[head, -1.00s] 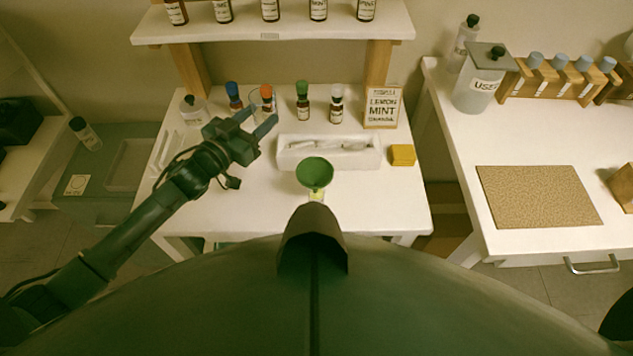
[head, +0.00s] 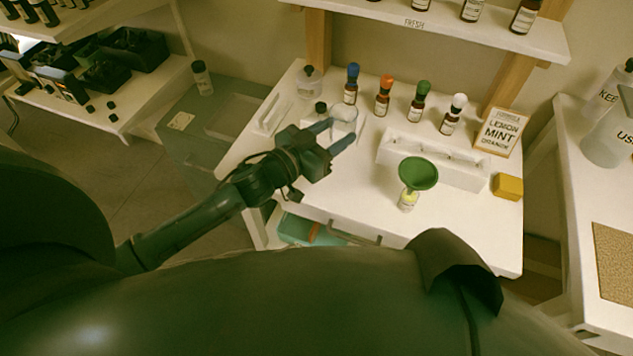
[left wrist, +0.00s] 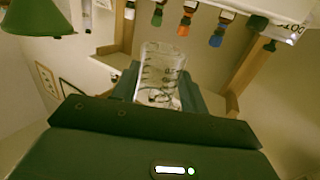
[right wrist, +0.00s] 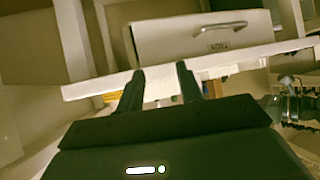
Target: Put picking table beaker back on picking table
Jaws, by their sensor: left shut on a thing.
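The clear glass beaker (head: 344,118) is between the fingers of my left gripper (head: 342,133), over the left part of the white picking table (head: 350,190). In the left wrist view the beaker (left wrist: 160,72) fills the space between the fingers, with dark markings on its glass. My left gripper is shut on it. I cannot tell whether the beaker's base touches the tabletop. My right gripper (right wrist: 158,80) shows only in the right wrist view, open and empty, in front of a white drawer front.
Bottles with blue (head: 351,84), orange (head: 384,96), green (head: 418,102) and white (head: 453,114) caps stand behind the beaker. A white rack (head: 433,160), a green funnel on a small bottle (head: 418,174) and a yellow block (head: 507,187) are right. A small dark-capped bottle (head: 320,110) stands close left.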

